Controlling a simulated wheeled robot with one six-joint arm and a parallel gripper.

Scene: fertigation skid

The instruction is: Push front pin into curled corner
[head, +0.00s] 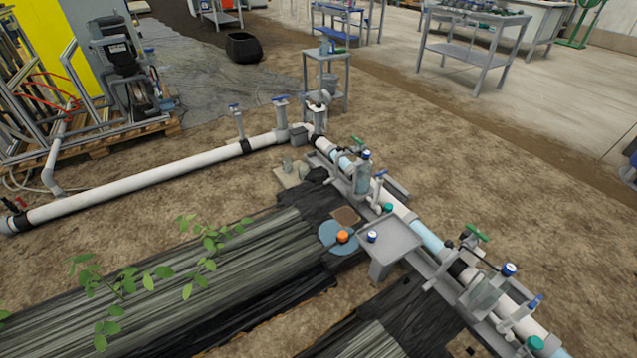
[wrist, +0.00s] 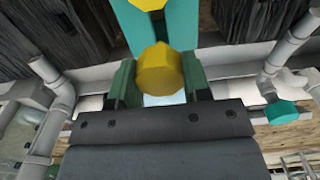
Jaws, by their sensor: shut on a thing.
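In the wrist view my gripper (wrist: 158,88) shows from behind, with a dark palm and two green fingers. It is shut on a yellow faceted piece (wrist: 160,68), which sits between the fingers. I cannot tell whether this is the front pin, as its far end is hidden. In the head view black sheeting (head: 190,275) covers the ground at lower left, dark and rumpled near the pipe. I cannot make out which corner is curled. My gripper is not visible there.
A white pipe run (head: 400,210) with valves crosses the head view. A grey stand (head: 390,240) with a blue-capped item stands beside it. A blue disc (head: 328,232) with an orange cap (head: 342,236) lies by the sheeting. Leafy vines (head: 150,280) trail over it. Bare soil is open at right.

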